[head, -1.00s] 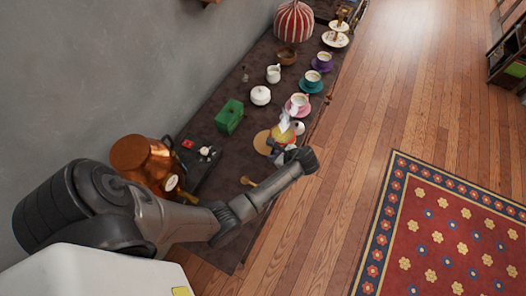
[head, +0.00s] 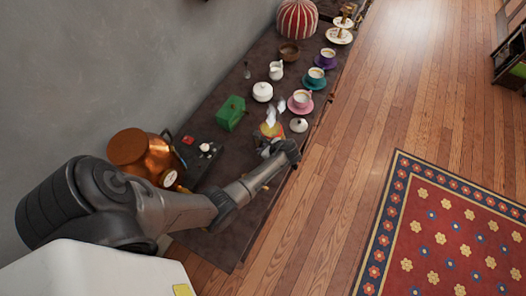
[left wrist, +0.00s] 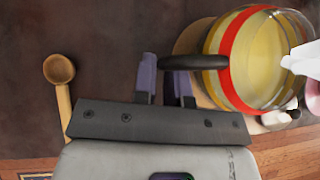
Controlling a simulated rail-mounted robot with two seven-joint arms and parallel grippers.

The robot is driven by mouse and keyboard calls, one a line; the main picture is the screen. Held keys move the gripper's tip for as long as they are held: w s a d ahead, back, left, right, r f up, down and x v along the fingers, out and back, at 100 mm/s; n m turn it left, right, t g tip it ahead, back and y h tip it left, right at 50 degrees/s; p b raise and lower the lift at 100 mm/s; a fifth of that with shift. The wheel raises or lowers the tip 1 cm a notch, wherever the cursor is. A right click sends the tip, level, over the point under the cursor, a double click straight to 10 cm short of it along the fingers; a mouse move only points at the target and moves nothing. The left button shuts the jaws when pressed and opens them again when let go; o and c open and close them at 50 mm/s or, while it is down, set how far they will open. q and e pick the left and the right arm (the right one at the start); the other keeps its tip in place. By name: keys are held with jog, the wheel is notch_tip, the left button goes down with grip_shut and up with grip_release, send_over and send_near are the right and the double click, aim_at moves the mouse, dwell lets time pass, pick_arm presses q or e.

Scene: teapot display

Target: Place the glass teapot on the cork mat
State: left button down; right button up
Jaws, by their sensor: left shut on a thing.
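The glass teapot (head: 270,131) holds yellow liquid and stands near the front edge of the dark table in the head view. It also shows in the left wrist view (left wrist: 262,62), with a red band and a dark handle (left wrist: 195,62). My left gripper (head: 268,146) is shut on the handle; its fingers also show in the left wrist view (left wrist: 163,72). The round tan cork mat (left wrist: 190,38) shows behind and below the teapot, largely covered by it. I cannot tell whether the teapot touches the mat. My right gripper is out of view.
A white lid (head: 299,125) lies right of the teapot. A pink cup and saucer (head: 301,103), a white sugar bowl (head: 262,92) and a green box (head: 231,113) stand beyond it. A copper pot (head: 143,157) is at left. A wooden scoop (left wrist: 59,72) lies nearby.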

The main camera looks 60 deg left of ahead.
pick_arm(q)
jog(key=shift+w+f, duration=0.1)
jog(key=shift+f, duration=0.2)
jog(key=c, duration=1.6)
grip_release()
jog(key=shift+f, duration=0.25)
jog(key=shift+c, duration=0.2)
jog(key=o, duration=0.5)
jog(key=shift+r, duration=0.1)
